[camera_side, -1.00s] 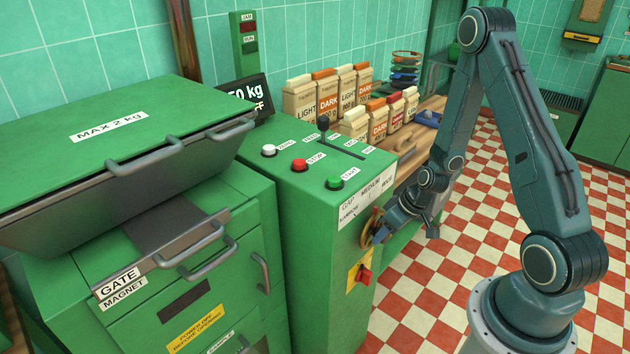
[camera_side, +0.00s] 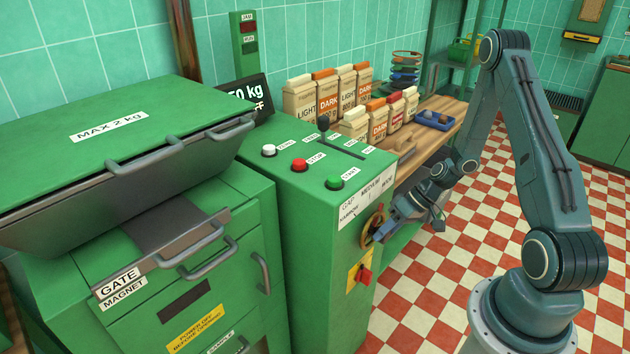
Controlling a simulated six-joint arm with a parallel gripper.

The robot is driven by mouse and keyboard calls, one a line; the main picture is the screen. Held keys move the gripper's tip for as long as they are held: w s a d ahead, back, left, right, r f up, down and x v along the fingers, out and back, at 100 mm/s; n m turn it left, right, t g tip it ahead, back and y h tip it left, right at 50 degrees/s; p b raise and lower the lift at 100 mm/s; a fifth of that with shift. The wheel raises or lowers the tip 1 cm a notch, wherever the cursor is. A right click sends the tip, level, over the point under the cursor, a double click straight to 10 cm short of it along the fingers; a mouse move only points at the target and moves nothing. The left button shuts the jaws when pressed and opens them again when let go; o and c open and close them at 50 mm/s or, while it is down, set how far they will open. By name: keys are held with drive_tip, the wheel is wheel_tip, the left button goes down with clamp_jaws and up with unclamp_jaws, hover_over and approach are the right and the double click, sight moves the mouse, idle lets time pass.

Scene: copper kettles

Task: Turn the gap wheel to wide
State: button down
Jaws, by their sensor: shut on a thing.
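The gap wheel (camera_side: 368,232) is a small brass-coloured wheel on the side face of the green machine (camera_side: 322,232). Above it is a white label (camera_side: 366,200) reading gap, narrow, medium and a partly unreadable third word. My gripper (camera_side: 381,234) is at the right side of the wheel and shut on it, reaching in from the right. The fingertips are small here and partly hidden against the wheel. I cannot tell exactly which mark the wheel points to.
A red knob on a yellow plate (camera_side: 354,277) sits just below the wheel. White, red and green buttons (camera_side: 300,165) and a black-knobbed lever (camera_side: 323,123) are on the machine's top. Paper bags (camera_side: 355,123) stand behind on a wooden bench.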

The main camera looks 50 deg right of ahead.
drive_tip(key=shift+d+f+m+y, duration=0.15)
drive_tip(key=shift+m+y, duration=0.25)
drive_tip(key=shift+y, duration=1.1)
drive_tip(key=shift+t, duration=0.3)
drive_tip(key=c, duration=0.9)
unclamp_jaws()
drive_tip(key=v, duration=0.7)
drive_tip(key=shift+d, duration=0.25)
